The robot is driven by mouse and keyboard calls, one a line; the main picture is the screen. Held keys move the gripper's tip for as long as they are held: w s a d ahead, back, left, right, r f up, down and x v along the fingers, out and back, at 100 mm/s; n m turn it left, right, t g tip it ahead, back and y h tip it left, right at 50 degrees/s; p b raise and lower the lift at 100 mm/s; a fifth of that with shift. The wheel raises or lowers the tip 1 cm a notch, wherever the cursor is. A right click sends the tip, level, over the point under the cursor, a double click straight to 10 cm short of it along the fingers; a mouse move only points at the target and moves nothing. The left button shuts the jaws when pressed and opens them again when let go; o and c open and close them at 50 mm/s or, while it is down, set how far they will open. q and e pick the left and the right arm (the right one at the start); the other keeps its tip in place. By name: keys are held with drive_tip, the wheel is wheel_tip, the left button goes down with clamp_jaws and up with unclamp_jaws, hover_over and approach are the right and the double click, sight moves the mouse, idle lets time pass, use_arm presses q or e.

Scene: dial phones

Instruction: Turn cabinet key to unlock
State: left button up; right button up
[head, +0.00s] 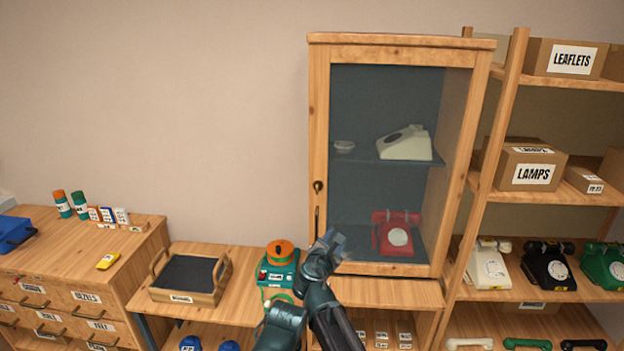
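The wooden cabinet (319,110) has a glazed door, closed, in the middle right of the head view. A small brass lock piece (318,186), where the key would sit, is on the door's left stile. It is too small to tell the key's shape or angle. A dark upright handle (317,218) is just below it. My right gripper (330,243) is raised in front of the cabinet's lower left, below the lock and apart from it in the picture. Its fingers are seen from behind, so their opening is unclear. No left gripper can be made out.
Behind the glass are a white phone (404,144) and a red phone (396,234). A green and orange device (279,266) stands left of my arm, near a dark-lined tray (215,293). Open shelves (505,120) with boxes and phones adjoin on the right.

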drive_tip(key=w+a+r+n+t+y+p, duration=0.1)
drive_tip(key=w+a+r+n+t+y, duration=0.2)
drive_tip(key=a+r+n, duration=0.3)
drive_tip(key=w+n, duration=0.1)
drive_tip(key=n, duration=0.2)
drive_tip(key=shift+r+n, duration=0.3)
drive_tip(key=shift+r, duration=0.05)
drive_tip(key=shift+a, duration=0.1)
